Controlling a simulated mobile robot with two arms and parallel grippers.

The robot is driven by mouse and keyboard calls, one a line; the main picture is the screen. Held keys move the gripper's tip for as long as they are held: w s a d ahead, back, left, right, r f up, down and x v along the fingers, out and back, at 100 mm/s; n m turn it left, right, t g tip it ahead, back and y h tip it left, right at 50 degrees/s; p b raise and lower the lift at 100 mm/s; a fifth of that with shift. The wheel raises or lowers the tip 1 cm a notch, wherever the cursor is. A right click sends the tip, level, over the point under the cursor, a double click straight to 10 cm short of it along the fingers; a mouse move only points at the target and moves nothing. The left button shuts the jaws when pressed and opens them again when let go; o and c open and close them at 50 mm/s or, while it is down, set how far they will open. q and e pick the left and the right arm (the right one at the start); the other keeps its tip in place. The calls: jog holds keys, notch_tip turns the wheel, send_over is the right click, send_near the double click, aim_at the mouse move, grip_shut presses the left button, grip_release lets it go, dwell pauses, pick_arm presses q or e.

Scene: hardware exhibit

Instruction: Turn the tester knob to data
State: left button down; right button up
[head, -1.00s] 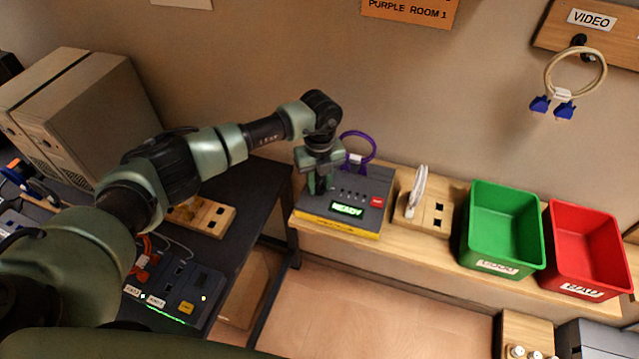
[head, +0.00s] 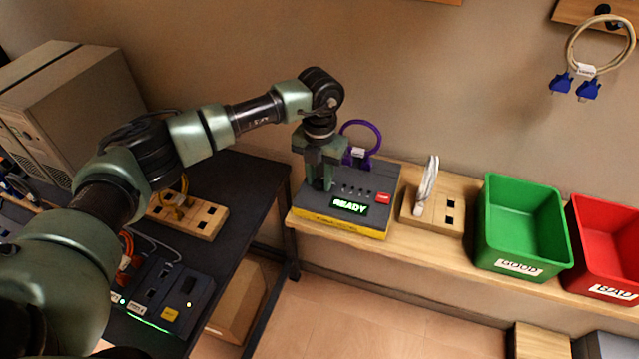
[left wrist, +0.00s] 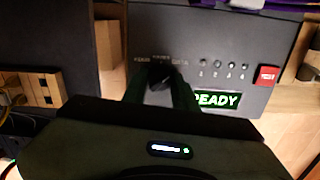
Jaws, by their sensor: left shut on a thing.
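The tester (head: 345,222) is a grey box with a yellow base, a green display reading READY and a red button. It stands at the left end of the wooden shelf. My left gripper (head: 319,186) points down over its left part and is shut on the dark knob, which shows between the fingers as the tester knob (left wrist: 158,77) in the left wrist view. Small white labels arc above the knob; the right one appears to read DATA. The knob's pointer direction is hard to tell, as the fingers cover much of it. My right gripper is not in view.
A purple cable loop (head: 360,140) stands behind the tester. A wooden socket block (head: 434,210) with a white cable is to its right, then a green bin (head: 525,225) marked GOOD and a red bin (head: 605,245) marked BAD. A dark table (head: 235,180) is left.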

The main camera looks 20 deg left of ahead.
aim_at(319, 180)
pick_arm(q)
jog(key=shift+m+b, duration=0.35)
jog(key=shift+m, duration=0.15)
jog(key=shift+r, duration=0.1)
jog(key=c, duration=1.1)
grip_release()
jog(key=shift+w+r, duration=0.1)
jog(key=shift+r, duration=0.25)
notch_tip(319, 180, up, 6)
jog(key=shift+r+b, duration=0.1)
jog(key=shift+b, duration=1.05)
jog(key=shift+r, duration=0.45)
